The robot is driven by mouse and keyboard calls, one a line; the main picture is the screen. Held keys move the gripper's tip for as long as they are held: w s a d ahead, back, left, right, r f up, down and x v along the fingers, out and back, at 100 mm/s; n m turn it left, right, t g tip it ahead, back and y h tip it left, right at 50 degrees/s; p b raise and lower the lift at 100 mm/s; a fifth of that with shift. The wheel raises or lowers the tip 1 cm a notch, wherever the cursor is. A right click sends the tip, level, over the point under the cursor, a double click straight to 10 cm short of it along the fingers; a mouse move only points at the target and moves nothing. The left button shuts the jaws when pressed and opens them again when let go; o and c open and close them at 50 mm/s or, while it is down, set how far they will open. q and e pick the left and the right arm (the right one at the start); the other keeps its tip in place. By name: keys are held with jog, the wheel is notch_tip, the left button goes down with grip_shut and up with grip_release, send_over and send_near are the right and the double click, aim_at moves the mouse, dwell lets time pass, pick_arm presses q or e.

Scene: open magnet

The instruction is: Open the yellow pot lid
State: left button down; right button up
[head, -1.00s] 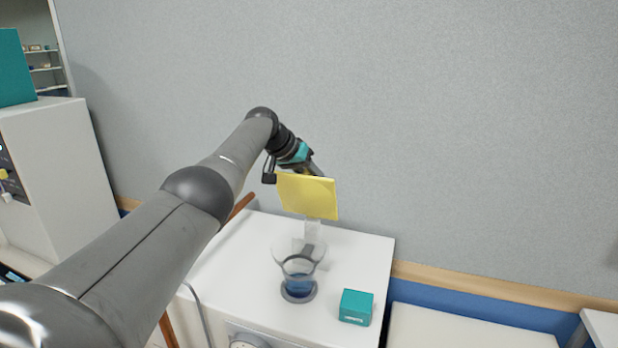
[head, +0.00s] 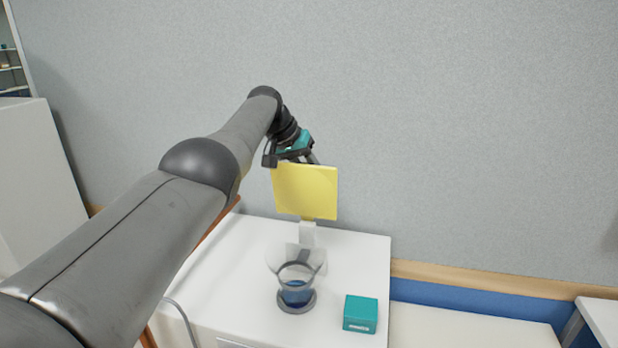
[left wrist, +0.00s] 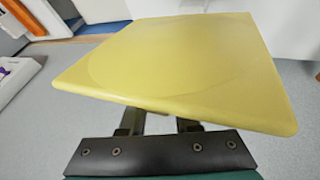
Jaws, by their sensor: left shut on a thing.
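The yellow pot lid (head: 305,191) is a flat square plate, raised and facing me in the head view. It fills much of the left wrist view (left wrist: 180,62). My left gripper (head: 308,157) reaches it from above and behind and is shut on it. Its fingers (left wrist: 160,124) run under the plate in the left wrist view, so the contact itself is hidden. A short white piece (head: 308,233) shows just below the lid. A clear glass vessel with blue in its base (head: 296,293) stands in front on the white surface. My right gripper is out of view.
A teal box (head: 360,314) sits right of the glass vessel on the white cabinet top (head: 358,262). A grey wall (head: 450,130) rises close behind. A lower white surface (head: 460,332) lies to the right. The cabinet top between lid and right edge is clear.

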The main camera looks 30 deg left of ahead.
pick_arm(q)
jog(key=shift+s+f, duration=0.1)
jog(key=shift+f, duration=0.35)
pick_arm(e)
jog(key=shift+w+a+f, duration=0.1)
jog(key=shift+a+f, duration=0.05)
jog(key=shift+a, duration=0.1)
pick_arm(q)
jog(key=shift+g, duration=0.3)
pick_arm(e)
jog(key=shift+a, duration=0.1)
pick_arm(q)
jog(key=c, duration=1)
grip_release()
jog(key=o, duration=0.4)
jog(key=shift+a+r, duration=0.1)
jog(key=shift+r, duration=0.05)
jog(key=shift+c, duration=0.2)
jog(key=shift+r, duration=0.1)
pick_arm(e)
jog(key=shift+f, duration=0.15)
